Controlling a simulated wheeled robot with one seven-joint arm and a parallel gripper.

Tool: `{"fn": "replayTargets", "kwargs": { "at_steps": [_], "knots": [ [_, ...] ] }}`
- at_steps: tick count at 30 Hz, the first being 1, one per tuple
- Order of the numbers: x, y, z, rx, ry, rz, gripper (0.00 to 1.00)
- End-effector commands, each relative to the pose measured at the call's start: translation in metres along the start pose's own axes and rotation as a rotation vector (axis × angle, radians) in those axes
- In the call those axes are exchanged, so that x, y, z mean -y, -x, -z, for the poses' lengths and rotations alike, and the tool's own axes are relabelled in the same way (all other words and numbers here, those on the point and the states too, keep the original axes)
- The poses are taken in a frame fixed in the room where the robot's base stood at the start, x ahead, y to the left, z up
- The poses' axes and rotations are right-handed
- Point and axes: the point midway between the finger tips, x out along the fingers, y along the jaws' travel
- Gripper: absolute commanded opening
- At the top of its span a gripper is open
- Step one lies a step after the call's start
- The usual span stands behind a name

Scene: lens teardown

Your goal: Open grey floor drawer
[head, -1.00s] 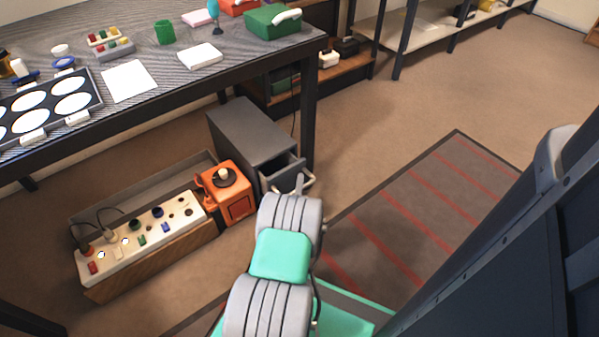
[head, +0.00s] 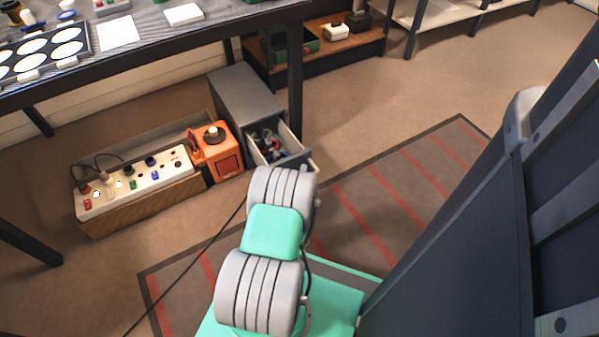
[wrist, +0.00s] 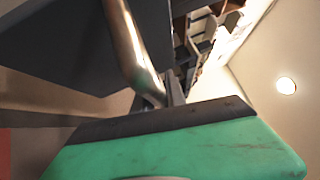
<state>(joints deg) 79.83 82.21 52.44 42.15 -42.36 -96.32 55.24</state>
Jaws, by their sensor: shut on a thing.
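The grey floor drawer unit (head: 245,95) stands under the table's right end. Its drawer (head: 292,143) is pulled out toward me, with small red, blue and pale items visible inside. In the wrist view, the metal drawer handle (wrist: 130,48) runs down to my gripper (wrist: 166,97), beside the dark drawer front (wrist: 65,50). My gripper is shut on the handle; its fingertips are only partly visible. In the head view, my own arm hides the gripper and much of the drawer front.
An orange device (head: 222,158) stands close to the drawer's left side. Left of it is a wooden-sided box with a white control panel (head: 120,190). A red-striped mat (head: 400,185) covers open floor to the right.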

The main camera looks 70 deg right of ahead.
Motion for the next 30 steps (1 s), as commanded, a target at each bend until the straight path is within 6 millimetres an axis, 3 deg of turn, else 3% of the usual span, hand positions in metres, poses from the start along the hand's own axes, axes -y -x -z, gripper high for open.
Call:
{"fn": "replayTargets", "kwargs": {
  "at_steps": [6, 7, 15, 24, 30],
  "knots": [
    [0.0, 0.0, 0.001, -0.001, 0.001, 0.001, 0.0],
    [0.0, 0.0, 0.001, -0.001, 0.001, 0.001, 0.17],
    [0.0, 0.0, -0.001, 0.002, 0.0, 0.001, 0.38],
    [0.001, 0.004, -0.002, 0.002, -0.001, 0.0, 0.38],
    [-0.001, 0.04, -0.002, 0.0, 0.002, -0.01, 0.38]
  ]
}}
